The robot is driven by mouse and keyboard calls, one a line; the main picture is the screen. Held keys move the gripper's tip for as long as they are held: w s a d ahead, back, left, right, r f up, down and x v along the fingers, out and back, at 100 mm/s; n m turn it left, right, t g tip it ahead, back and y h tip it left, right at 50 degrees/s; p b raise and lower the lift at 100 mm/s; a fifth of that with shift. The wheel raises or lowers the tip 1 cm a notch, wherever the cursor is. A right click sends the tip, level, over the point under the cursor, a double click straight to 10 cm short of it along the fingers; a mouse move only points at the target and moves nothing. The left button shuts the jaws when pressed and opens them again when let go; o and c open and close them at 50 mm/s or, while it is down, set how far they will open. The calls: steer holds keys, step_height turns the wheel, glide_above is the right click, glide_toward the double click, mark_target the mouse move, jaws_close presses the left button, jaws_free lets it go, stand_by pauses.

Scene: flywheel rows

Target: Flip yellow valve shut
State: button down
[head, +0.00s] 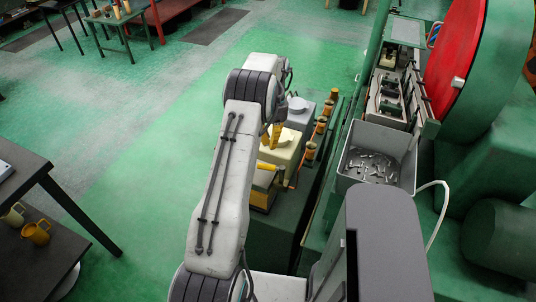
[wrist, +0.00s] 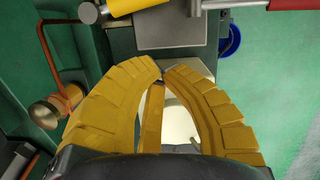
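My gripper (wrist: 161,71) has two curved, ribbed yellow fingers, and in the wrist view their tips meet or nearly meet. A narrow yellow lever (wrist: 152,118) shows in the gap between the fingers, over a pale cream surface (wrist: 178,125). I cannot tell whether the fingers touch the lever; its far end is hidden near the tips. In the head view my gripper (head: 272,136) is small and partly behind my arm, over a cream block (head: 284,152) in a row of valve units. An orange-yellow unit (head: 262,188) sits just nearer than it.
Copper-coloured pipe and a brass knob (wrist: 47,110) are left of my fingers. Another yellow handle (wrist: 128,5) and a red bar (wrist: 291,4) are at the top. A grey bin (head: 378,158) of metal parts stands right of the row. Green floor (head: 150,130) is open at left.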

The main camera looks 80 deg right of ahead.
mark_target(269, 167)
steer(key=shift+w+a+f+p, duration=0.1)
steer(key=shift+a+f+p, duration=0.15)
steer(key=shift+a, duration=0.45)
steer(key=shift+s+a+f+p, duration=0.1)
steer(key=shift+a+f+p, duration=0.2)
steer(key=shift+a, duration=0.4)
steer(key=shift+w+a+f+p, duration=0.1)
steer(key=shift+a+f, duration=0.25)
steer(key=shift+a, duration=0.35)
